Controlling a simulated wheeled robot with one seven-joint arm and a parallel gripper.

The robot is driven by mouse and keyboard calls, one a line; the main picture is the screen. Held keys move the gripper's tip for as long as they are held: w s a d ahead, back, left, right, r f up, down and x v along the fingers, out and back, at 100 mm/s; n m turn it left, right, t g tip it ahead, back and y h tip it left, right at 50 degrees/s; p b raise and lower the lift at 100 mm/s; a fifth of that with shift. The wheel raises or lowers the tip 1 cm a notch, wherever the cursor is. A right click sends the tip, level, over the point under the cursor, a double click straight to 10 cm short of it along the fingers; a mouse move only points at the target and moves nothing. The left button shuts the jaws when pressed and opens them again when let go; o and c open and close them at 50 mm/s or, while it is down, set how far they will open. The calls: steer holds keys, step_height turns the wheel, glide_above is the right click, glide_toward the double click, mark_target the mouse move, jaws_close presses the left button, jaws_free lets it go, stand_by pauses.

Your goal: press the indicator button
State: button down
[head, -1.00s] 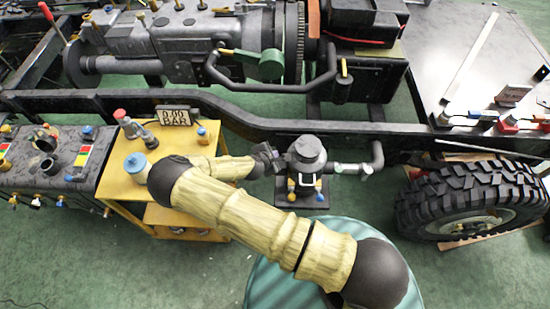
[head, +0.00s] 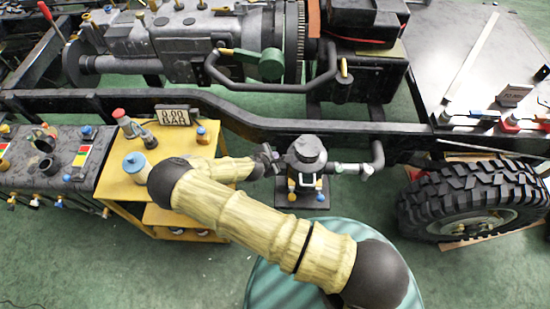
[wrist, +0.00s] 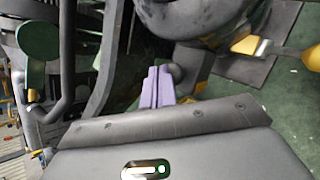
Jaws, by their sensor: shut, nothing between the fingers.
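I cannot pick out for sure which part is the indicator button. My gripper (head: 269,156) is beside the grey domed unit (head: 306,154), on its left, and its fingertips are too small to make out in the head view. In the wrist view, the two purple fingers (wrist: 156,88) are shut together and empty. Their tips are close to a dark rounded knob (wrist: 177,72); I cannot tell whether they touch it. The rounded grey body of the unit (wrist: 195,18) is above the fingers in that view.
A yellow cart (head: 122,184) with a display (head: 173,115) reading 0.00 BAR stands left of my gripper. The dark chassis rail (head: 250,125) runs behind. A large tyre (head: 470,200) is at the right. An orange-yellow handle (wrist: 247,45) is right of the fingers.

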steer(key=shift+f+b, duration=0.45)
steer(key=shift+f, duration=0.2)
stand_by(0.6)
steer(key=shift+r, duration=0.15)
steer(key=shift+r+p, duration=0.75)
steer(key=shift+r, duration=0.25)
steer(key=shift+r+p, duration=1.75)
steer(key=shift+r, duration=0.8)
